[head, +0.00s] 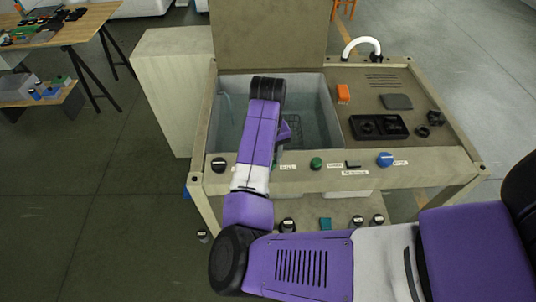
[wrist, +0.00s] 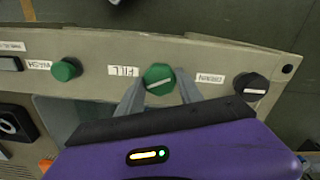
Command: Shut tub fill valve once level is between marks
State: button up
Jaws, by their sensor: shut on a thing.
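The green fill valve knob (wrist: 158,79) is on the tub's front panel, beside an upside-down "FILL" label (wrist: 123,70) in the wrist view. My gripper (wrist: 160,75) is shut on this knob, one finger on each side. The knob's white pointer line lies nearly across the picture, slightly tilted.
A black drain knob (wrist: 250,86) and another green knob (wrist: 66,69) flank the fill knob. A blue knob (head: 385,159) is further right in the head view. An orange brush (head: 343,93) and black tray (head: 379,127) lie on the bench top. A wooden table (head: 85,28) stands far left.

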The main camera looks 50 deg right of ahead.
jog(key=shift+n, duration=0.3)
jog(key=o, duration=1.4)
jog(key=shift+r, duration=3.95)
